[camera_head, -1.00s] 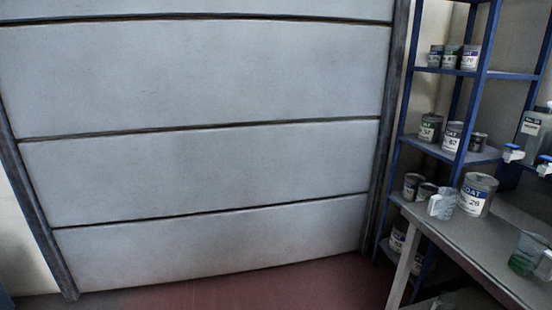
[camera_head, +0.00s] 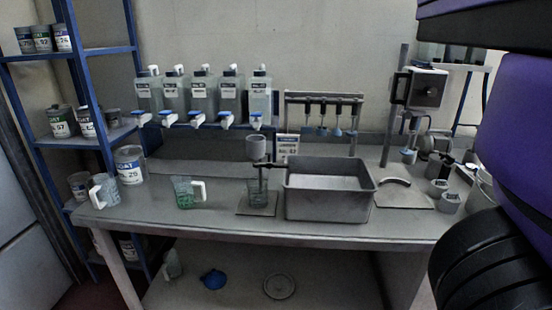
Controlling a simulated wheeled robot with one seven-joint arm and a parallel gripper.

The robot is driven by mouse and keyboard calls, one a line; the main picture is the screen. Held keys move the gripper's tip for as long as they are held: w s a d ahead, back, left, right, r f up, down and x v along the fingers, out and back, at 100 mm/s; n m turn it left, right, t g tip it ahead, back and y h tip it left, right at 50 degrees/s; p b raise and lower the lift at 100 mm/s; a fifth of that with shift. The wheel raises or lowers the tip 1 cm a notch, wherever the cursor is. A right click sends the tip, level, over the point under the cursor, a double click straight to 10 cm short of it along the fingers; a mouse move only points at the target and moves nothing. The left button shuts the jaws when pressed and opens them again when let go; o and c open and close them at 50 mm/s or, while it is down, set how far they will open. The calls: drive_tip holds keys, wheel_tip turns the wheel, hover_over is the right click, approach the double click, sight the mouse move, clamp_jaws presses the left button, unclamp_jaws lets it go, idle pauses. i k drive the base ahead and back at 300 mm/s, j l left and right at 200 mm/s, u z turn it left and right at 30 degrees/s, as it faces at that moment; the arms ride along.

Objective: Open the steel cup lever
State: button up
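A small steel cup (camera_head: 256,148) is held on a dark stand near the middle of the workbench. A clear beaker (camera_head: 259,192) stands below it on the stand's flat base (camera_head: 245,209). The cup's lever is too small to make out clearly, so I cannot tell how it is set. Purple and black links of my arm fill the right edge of the view. My gripper is not in view.
A grey basin (camera_head: 328,207) stands right of the cup on the workbench (camera_head: 225,223). A green-stained jug (camera_head: 187,192) is to its left. Several dispenser bottles (camera_head: 203,95) stand behind. A blue shelf rack (camera_head: 109,50) holds paint cans at left.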

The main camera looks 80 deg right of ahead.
sight(268, 164)
drive_tip(key=z, duration=1.35)
drive_tip(key=k+j+z, duration=0.15)
drive_tip(key=k+z, duration=0.5)
drive_tip(key=k+j, duration=0.05)
